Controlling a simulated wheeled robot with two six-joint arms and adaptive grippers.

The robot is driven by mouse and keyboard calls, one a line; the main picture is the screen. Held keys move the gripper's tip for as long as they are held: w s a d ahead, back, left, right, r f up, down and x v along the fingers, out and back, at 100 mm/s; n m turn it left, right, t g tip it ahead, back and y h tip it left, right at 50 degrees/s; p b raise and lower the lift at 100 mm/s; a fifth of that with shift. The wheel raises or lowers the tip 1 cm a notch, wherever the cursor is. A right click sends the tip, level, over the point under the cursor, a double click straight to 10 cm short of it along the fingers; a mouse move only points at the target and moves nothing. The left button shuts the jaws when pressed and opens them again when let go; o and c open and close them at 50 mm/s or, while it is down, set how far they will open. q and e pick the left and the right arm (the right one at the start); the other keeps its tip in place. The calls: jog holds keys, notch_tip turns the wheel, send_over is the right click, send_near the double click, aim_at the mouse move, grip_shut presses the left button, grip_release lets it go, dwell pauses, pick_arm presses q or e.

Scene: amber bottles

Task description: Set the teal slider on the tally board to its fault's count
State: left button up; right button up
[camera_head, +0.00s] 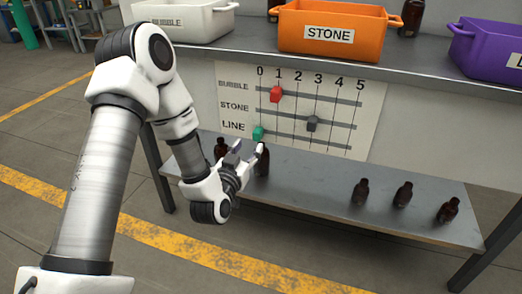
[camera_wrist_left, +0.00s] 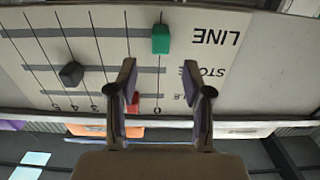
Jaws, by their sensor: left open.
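The tally board (camera_head: 340,78) is a pale panel with columns 0 to 5 and rows BUBBLE, STONE and LINE. The teal slider (camera_head: 258,134) sits at 0 on the LINE row. The red slider (camera_head: 276,94) is at about 1 on BUBBLE and the dark grey slider (camera_head: 312,124) at about 3 on STONE. My left gripper (camera_head: 249,151) is open and empty, just below and in front of the teal slider. In the left wrist view the teal slider (camera_wrist_left: 161,39) shows beyond the gap between the open fingers (camera_wrist_left: 159,78), apart from them. My right gripper is out of view.
Several amber bottles stand on the lower shelf (camera_head: 320,195); one bottle (camera_head: 263,163) is close to my left gripper, another (camera_head: 221,149) behind it. Above the board, white (camera_head: 190,22), orange STONE (camera_head: 330,30) and purple (camera_head: 485,48) bins stand on the bench top.

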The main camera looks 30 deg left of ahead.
aim_at(256, 135)
pick_arm(q)
jog(key=b+x, duration=0.2)
jog(key=x, duration=0.4)
jog(key=shift+w, duration=0.1)
jog(key=shift+w+a+r, duration=0.1)
jog(key=shift+w, duration=0.3)
jog(key=shift+c, duration=0.4)
grip_shut()
